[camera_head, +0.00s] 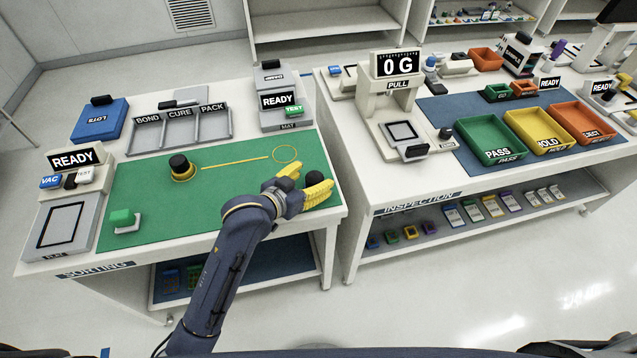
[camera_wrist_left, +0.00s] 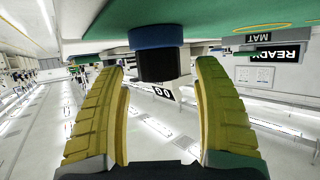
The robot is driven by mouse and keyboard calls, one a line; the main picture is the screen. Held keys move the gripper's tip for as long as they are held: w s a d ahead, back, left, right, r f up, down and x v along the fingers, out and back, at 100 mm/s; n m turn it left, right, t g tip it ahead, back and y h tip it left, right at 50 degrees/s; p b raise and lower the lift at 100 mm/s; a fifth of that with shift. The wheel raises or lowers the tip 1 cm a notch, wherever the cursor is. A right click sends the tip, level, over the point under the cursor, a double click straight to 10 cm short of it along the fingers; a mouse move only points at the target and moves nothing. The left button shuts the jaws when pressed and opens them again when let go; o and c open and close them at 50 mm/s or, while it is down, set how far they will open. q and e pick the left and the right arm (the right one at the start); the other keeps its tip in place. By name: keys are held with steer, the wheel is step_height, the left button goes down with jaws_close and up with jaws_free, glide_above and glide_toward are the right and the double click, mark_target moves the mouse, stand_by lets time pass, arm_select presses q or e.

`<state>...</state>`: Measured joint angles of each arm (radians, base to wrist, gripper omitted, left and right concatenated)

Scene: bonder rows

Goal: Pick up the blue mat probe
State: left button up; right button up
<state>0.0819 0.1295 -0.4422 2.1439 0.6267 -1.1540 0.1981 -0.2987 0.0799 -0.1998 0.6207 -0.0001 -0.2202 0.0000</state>
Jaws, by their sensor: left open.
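The blue mat probe shows in the left wrist view as a blue collar (camera_wrist_left: 156,37) with a black knob (camera_wrist_left: 163,66), standing on the green mat (camera_head: 140,185). In the head view its black knob (camera_head: 315,178) shows at the mat's right end, and its collar is hidden behind the fingers. My left gripper (camera_head: 311,178) is open, with its yellow fingers on either side of the knob. In the left wrist view a gap shows between the knob and each finger (camera_wrist_left: 160,72). My right gripper is not in view.
A yellow-ringed black probe (camera_head: 181,167) stands on the mat left of centre. A green block (camera_head: 122,218) sits at the front left. The MAT station (camera_head: 283,107) reads READY behind the mat. The white inspection table (camera_head: 362,170) stands close on the right.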

arm_select(q)
steer(key=shift+w+d+f, duration=0.25)
steer(key=shift+w+d, duration=0.2)
steer(key=shift+w, duration=0.05)
steer(key=shift+c, duration=0.3)
jaws_close()
